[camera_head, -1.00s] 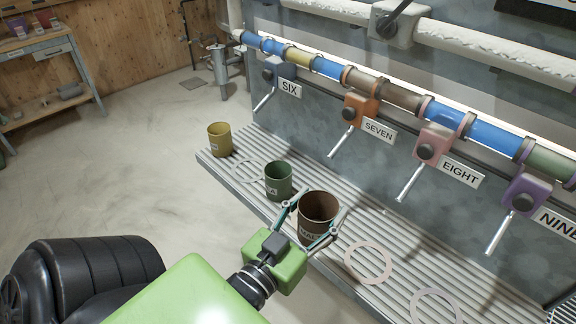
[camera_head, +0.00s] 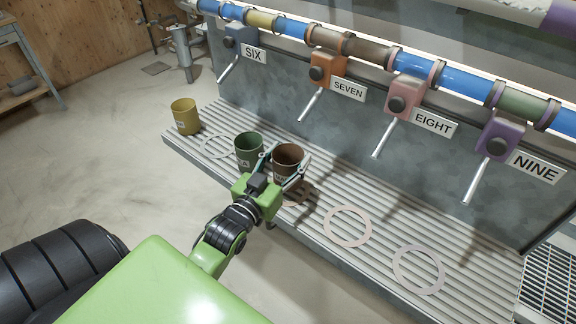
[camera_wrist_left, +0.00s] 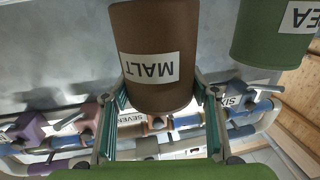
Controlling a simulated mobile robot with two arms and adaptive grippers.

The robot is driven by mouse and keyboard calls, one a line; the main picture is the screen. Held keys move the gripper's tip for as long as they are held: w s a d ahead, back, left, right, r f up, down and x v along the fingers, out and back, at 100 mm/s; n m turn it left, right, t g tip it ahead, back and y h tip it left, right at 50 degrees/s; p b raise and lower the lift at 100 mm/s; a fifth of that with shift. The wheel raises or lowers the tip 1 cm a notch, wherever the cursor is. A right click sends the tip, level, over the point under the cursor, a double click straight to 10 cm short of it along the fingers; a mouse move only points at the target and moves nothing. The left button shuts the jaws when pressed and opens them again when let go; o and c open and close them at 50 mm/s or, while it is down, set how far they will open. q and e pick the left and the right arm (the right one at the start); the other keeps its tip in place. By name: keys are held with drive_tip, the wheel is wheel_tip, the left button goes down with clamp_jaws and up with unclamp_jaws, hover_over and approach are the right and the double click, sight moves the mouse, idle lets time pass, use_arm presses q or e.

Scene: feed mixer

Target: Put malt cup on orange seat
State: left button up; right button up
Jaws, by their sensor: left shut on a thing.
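The malt cup (camera_head: 287,163) is brown with a white label. My left gripper (camera_head: 284,160) is shut on it, one finger on each side, and the cup looks upright. In the left wrist view the cup (camera_wrist_left: 155,40) fills the space between the fingers, its MALT label upside down. An orange-brown ring, seemingly the orange seat (camera_head: 297,196), partly shows on the ribbed shelf just in front of and below the cup. The cup and gripper hide the rest of it. I cannot tell whether the cup touches the shelf. My right gripper is not in view.
A green cup (camera_head: 249,150) stands close left of the malt cup. A yellow cup (camera_head: 185,117) stands at the shelf's left end. Empty rings lie at left (camera_head: 217,146) and right (camera_head: 347,227). Levers, including SEVEN's (camera_head: 311,104), hang from the wall behind the ribbed shelf (camera_head: 385,205).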

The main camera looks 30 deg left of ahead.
use_arm(q)
drive_tip(key=shift+f, duration=1.5)
drive_tip(key=shift+f, duration=0.15)
drive_tip(key=o, duration=1.1)
drive_tip(key=shift+s, duration=0.1)
drive_tip(key=s, duration=0.8)
drive_tip(key=s+d+b, duration=0.1)
drive_tip(key=s, duration=0.2)
drive_tip(key=shift+s, duration=0.4)
